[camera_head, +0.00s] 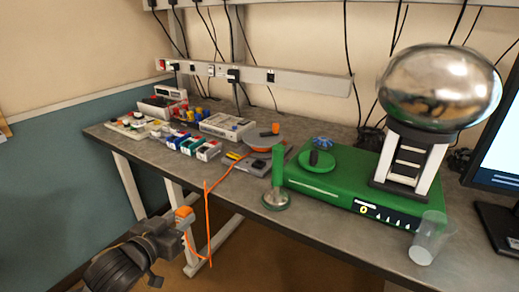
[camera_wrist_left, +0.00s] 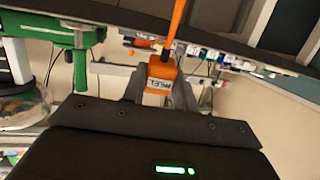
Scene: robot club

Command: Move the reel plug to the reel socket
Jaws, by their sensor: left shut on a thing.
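The orange reel plug (camera_head: 184,213) is held in my left gripper (camera_head: 172,224), in front of the bench's left front edge and clear of it. In the left wrist view the plug (camera_wrist_left: 162,76) carries a label and sits between the fingers (camera_wrist_left: 158,92), which are shut on it. Its orange cable (camera_head: 207,225) hangs in a loop below the bench edge and rises to the bench top. A grey round thing with an orange part (camera_head: 265,142), perhaps the reel, sits on the bench. A socket rail (camera_head: 300,81) runs along the wall; I cannot tell which socket is the reel socket. My right gripper is not in view.
The bench (camera_head: 327,203) holds a green device (camera_head: 330,188) with a large metal sphere (camera_head: 440,87), a clear cup (camera_head: 430,238) at the front edge, a green stand (camera_head: 278,180), and several small boxes (camera_head: 190,143) at left. A monitor (camera_head: 500,150) stands at right. Black cables hang along the wall.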

